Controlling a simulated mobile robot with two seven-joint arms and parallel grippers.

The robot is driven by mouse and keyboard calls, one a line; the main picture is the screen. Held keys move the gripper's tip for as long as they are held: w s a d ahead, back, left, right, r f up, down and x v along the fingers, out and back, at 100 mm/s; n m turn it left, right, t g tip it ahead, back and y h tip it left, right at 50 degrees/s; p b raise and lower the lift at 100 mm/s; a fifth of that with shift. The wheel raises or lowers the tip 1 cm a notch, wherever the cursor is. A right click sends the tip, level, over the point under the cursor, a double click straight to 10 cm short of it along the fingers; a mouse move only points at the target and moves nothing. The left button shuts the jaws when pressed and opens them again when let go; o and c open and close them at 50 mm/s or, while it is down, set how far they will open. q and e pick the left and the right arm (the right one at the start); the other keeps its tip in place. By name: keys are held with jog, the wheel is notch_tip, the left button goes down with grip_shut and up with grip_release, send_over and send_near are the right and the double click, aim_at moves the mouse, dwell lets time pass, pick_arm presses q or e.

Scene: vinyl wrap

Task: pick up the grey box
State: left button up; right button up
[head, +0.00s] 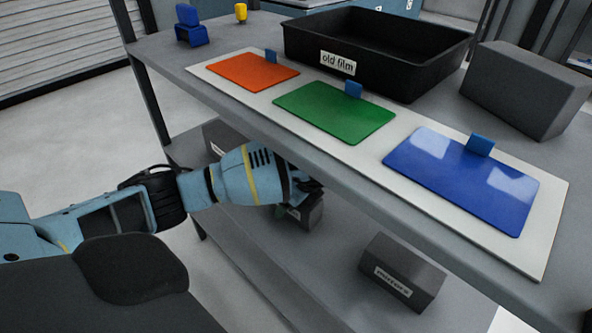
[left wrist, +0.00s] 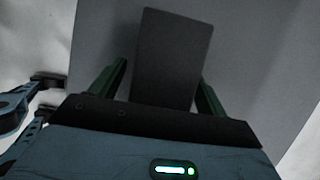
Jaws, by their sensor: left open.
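A dark grey box (head: 311,213) stands on the lower shelf, partly hidden behind my left gripper in the head view. In the left wrist view the dark grey box (left wrist: 175,52) lies between the two green fingers of my left gripper (left wrist: 162,75). The fingers are open, one on each side of it, with a visible gap at least on the left. In the head view my left gripper (head: 290,203) reaches under the table top; its fingertips are mostly hidden. My right gripper is not in view.
A box labelled "mirrors" (head: 402,271) is on the lower shelf to the right, another box (head: 216,138) behind my arm. Above, the table top (head: 200,92) overhangs, with coloured panels, a black "old film" tray (head: 300,42) and a larger grey block (head: 525,88).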

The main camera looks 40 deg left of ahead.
pick_arm(q)
jog(key=shift+f, duration=0.2)
dwell(0.4)
jog(key=c, duration=1.3)
